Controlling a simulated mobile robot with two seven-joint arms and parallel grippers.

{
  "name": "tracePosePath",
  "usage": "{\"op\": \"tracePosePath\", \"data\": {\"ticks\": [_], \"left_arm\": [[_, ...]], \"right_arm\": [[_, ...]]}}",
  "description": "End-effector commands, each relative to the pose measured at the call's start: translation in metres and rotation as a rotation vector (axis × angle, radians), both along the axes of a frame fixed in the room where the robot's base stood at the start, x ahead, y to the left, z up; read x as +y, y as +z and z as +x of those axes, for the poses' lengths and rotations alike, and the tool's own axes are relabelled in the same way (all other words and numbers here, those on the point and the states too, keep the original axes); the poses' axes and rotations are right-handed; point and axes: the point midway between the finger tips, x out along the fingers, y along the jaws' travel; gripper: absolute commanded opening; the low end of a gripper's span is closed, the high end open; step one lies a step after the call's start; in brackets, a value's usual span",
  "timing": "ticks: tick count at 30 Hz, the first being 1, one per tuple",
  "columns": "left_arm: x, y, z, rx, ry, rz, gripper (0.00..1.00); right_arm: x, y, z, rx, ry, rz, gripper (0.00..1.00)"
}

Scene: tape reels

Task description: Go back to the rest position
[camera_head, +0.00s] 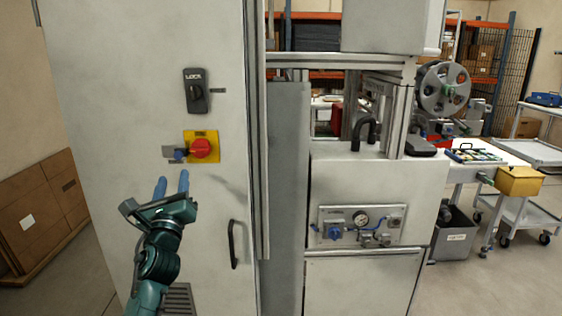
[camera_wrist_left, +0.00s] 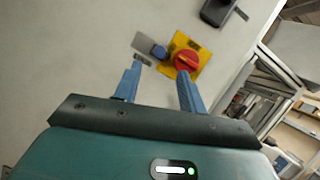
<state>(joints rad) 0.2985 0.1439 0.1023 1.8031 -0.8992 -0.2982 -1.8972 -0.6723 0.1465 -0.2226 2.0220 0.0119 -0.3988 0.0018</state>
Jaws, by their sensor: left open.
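My left gripper (camera_head: 172,186) is teal with blue fingers and stands open and empty in front of the grey cabinet door (camera_head: 130,60). Its fingertips are just below a red rotary switch (camera_head: 200,148) on a yellow plate (camera_head: 215,151). A small blue padlock-like piece (camera_head: 179,155) hangs on a metal tab left of the red knob. In the left wrist view, the open fingers (camera_wrist_left: 158,85) point toward the red switch (camera_wrist_left: 187,60) and the blue piece (camera_wrist_left: 158,52), apparently apart from both. My right gripper is not in view.
A black lock handle (camera_head: 196,91) sits above the switch, and a black door handle (camera_head: 233,244) below right. A gauge panel (camera_head: 361,226) is on the machine to the right. Cardboard boxes (camera_head: 40,215) stand at the left. Open floor (camera_head: 490,285) shows at the right.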

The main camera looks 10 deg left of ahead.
Motion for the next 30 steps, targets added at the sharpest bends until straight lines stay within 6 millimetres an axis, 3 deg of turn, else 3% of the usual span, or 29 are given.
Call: {"op": "tracePosePath", "data": {"ticks": [5,6,11,17,21,24,27,30], "left_arm": [[0.0,0.027,0.0,-0.001,0.0,0.0,0.41],[-0.002,0.019,-0.001,0.006,-0.011,-0.018,0.41],[-0.033,-0.07,-0.019,0.06,-0.202,-0.421,0.41],[-0.082,-0.181,-0.071,0.151,-0.35,-1.092,0.41],[-0.123,-0.259,-0.134,0.208,-0.319,-1.67,0.41],[-0.152,-0.302,-0.184,0.22,-0.21,-2.067,0.41],[-0.176,-0.331,-0.23,0.201,-0.056,-2.394,0.41],[-0.194,-0.348,-0.265,0.164,0.094,-2.62,0.41]], "right_arm": [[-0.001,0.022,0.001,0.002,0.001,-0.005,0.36],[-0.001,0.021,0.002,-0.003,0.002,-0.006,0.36],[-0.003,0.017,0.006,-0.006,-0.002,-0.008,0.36],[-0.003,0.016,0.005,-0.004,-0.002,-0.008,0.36],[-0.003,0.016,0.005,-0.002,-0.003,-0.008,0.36],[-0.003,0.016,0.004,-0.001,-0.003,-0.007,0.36],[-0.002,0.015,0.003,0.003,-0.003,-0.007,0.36],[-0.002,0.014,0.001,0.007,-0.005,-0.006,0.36]]}}
